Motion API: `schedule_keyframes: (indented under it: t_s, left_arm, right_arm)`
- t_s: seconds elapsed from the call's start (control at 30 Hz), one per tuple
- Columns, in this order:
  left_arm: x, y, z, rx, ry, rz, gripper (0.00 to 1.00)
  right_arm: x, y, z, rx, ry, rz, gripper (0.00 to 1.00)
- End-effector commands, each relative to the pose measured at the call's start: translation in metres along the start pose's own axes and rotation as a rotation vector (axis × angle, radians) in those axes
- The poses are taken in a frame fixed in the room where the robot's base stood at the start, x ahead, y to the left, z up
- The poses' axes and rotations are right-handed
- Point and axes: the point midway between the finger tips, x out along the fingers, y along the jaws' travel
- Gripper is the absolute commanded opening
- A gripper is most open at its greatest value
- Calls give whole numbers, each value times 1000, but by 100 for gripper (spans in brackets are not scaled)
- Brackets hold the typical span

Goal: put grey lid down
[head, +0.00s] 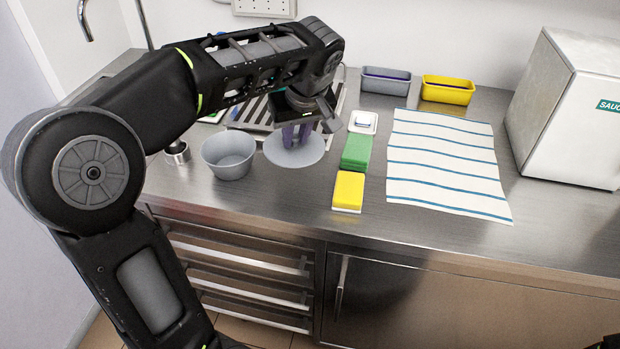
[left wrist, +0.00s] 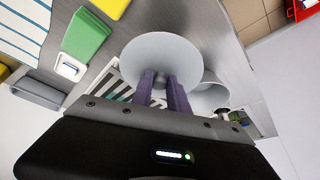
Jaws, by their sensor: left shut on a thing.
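The round grey lid (head: 284,153) is to the right of the open grey tub (head: 229,160). It also shows in the left wrist view (left wrist: 163,52), overlapping part of the tub (left wrist: 212,98). My left gripper (head: 297,138) points down over the lid, its purple fingers (left wrist: 166,82) shut on the lid's middle. The grip point itself is hidden between the fingers. I cannot tell whether the lid touches the steel counter or is just above it.
A green sponge (head: 356,152), a yellow sponge (head: 348,190) and a small white dish (head: 363,122) stand right of the lid. A striped cloth (head: 447,165) lies further right. A dark-striped rack (head: 262,112) is behind the lid. The front counter strip is clear.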

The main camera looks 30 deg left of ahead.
Motion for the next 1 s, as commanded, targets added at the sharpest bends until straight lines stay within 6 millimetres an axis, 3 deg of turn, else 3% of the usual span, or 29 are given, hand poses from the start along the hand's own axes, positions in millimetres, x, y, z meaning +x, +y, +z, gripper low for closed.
schedule_keyframes:
  t_s: [0.47,0.8,1.0]
  left_arm:
    - [3,0,0,-45,0,0,0]
    - [51,0,21,-44,-2,-2,0]
    - [58,1,23,-44,1,0,0]
  right_arm:
    - [0,0,0,0,1,0,36]
    - [-3,-1,0,0,0,0,36]
    - [-3,-1,0,0,0,0,36]
